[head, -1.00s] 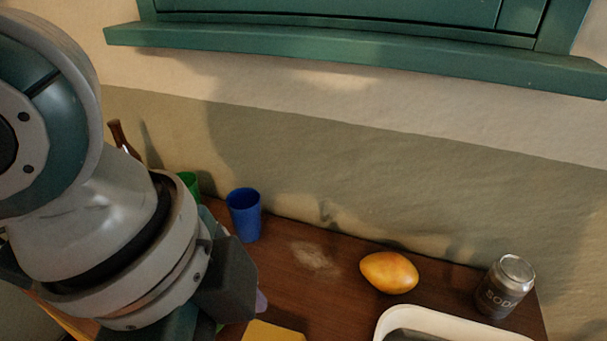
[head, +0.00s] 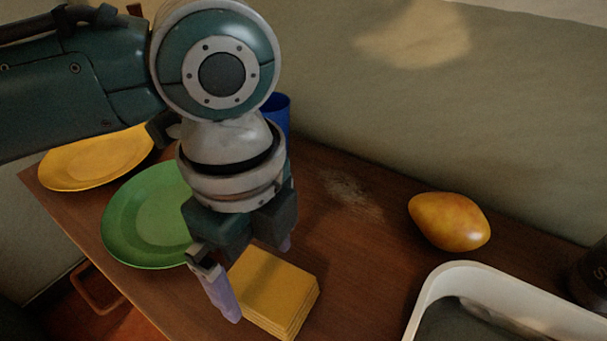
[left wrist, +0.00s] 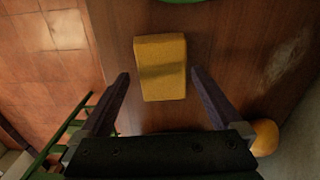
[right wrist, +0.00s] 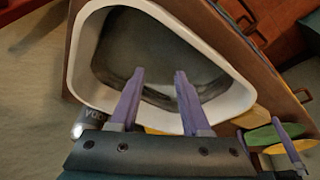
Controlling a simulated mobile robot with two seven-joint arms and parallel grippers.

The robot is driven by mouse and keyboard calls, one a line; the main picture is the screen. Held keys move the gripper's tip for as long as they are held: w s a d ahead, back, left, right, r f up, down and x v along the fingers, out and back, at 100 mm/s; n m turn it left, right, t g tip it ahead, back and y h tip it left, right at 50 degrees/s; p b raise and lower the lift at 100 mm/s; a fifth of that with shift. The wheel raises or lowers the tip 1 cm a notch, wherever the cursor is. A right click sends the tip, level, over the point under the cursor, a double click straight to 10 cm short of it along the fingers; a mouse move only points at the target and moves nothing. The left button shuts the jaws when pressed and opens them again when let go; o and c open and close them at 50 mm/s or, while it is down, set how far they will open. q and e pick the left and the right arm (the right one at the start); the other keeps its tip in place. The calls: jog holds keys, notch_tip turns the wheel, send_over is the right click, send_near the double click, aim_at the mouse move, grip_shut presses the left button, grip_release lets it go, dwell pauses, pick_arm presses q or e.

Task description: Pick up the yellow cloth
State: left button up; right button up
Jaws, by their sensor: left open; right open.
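The yellow cloth (head: 272,288) is a folded, layered square lying flat on the brown wooden top, beside the green plate. In the left wrist view the cloth (left wrist: 161,60) lies between and just beyond the fingertips. My left gripper (head: 256,272) points down over the cloth in the head view, its fingers spread toward opposite sides of it. In the left wrist view my left gripper (left wrist: 160,74) is open and empty. My right gripper (right wrist: 160,73) is open and empty over the white tray; the head view does not show it.
The green plate (head: 145,228) and a yellow plate (head: 95,162) are left of the cloth. A blue cup (head: 280,112) stands behind my left arm. A mango (head: 449,221), the white tray (head: 425,297) and a dark can (head: 592,275) are to the right. Bare wood separates cloth and tray.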

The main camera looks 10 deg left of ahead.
aim_at(262, 281)
pick_arm(q)
notch_tip(262, 281, down, 4)
jog(key=shift+r+b, duration=0.1)
jog(key=shift+b, duration=0.2)
jog(key=shift+w, duration=0.1)
jog(key=shift+c, duration=0.2)
jog(key=c, duration=1)
